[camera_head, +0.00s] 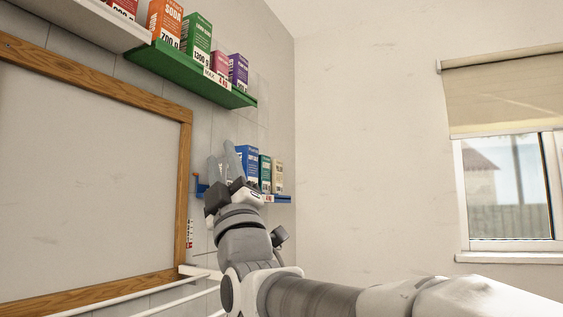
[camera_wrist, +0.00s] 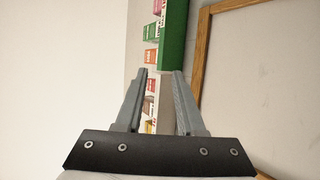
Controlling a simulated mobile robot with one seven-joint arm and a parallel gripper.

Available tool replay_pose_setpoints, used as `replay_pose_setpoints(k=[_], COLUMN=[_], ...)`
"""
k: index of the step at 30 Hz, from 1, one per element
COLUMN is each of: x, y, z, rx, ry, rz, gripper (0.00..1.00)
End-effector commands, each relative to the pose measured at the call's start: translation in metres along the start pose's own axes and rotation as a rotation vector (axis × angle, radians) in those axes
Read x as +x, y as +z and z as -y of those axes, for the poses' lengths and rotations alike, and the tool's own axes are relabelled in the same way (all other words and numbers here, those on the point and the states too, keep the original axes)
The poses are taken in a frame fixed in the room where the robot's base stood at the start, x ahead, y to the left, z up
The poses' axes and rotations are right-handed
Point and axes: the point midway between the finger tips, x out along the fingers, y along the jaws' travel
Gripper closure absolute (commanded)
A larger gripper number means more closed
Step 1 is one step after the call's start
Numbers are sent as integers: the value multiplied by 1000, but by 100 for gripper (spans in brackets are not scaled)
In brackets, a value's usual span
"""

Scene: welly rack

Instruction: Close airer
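White rails of what looks like the airer (camera_head: 198,271) show at the bottom left of the head view, below the wood-framed board. They reach out from the wall and run out of the picture, and my arm hides part of them. My gripper (camera_head: 221,157) is raised above the rails and points upward. In the wrist view my gripper (camera_wrist: 159,72) is open, with two grey fingers apart and nothing between them. The airer does not show in the wrist view.
A wood-framed board (camera_head: 185,190) hangs on the left wall. A green shelf (camera_head: 190,75) with several boxes is above my gripper. A low blue shelf (camera_head: 282,199) with boxes is behind it. A window (camera_head: 505,190) is at right; the wall between is bare.

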Motion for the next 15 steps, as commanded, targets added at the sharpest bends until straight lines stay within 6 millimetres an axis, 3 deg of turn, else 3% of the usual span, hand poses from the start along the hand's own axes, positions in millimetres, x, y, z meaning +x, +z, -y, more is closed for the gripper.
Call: replay_pose_setpoints(k=[1, 6, 15], x=[0, 0, 0], y=[0, 0, 0], z=[0, 0, 0], rx=[0, 0, 0], ry=[0, 0, 0], rz=[0, 0, 0], gripper=[73, 100, 100])
